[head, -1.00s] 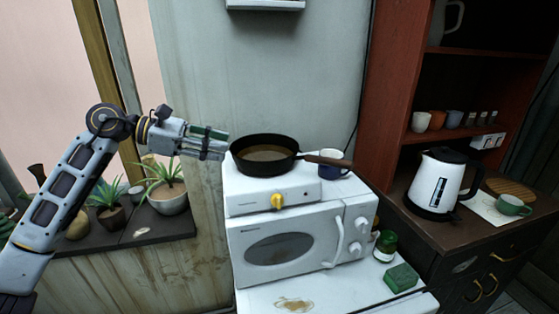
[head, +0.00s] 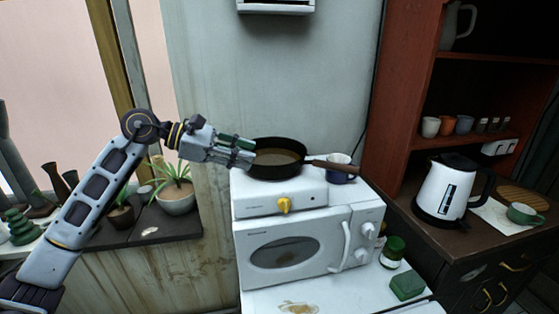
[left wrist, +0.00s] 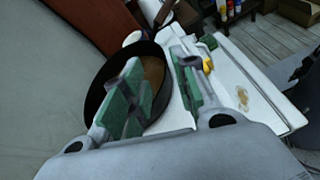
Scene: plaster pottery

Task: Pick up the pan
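The pan (head: 278,157) is a black frying pan with a brown inside and a wooden handle that points right. It sits on the small white hot plate (head: 262,207), on top of the microwave. My left gripper (head: 252,151) is at the pan's left rim in the head view. In the left wrist view the pan (left wrist: 92,92) lies beyond and partly behind the green-padded fingers of my left gripper (left wrist: 165,90). The fingers are apart, with a gap between them. I cannot tell whether a finger touches the rim. My right gripper is not in view.
A blue and white mug (head: 338,168) stands behind the pan's handle. The white microwave (head: 300,245) is under the hot plate. A green jar (head: 392,250) and a green block (head: 407,285) are at lower right. A kettle (head: 445,188) stands on the right cabinet. Potted plants (head: 175,190) stand at left.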

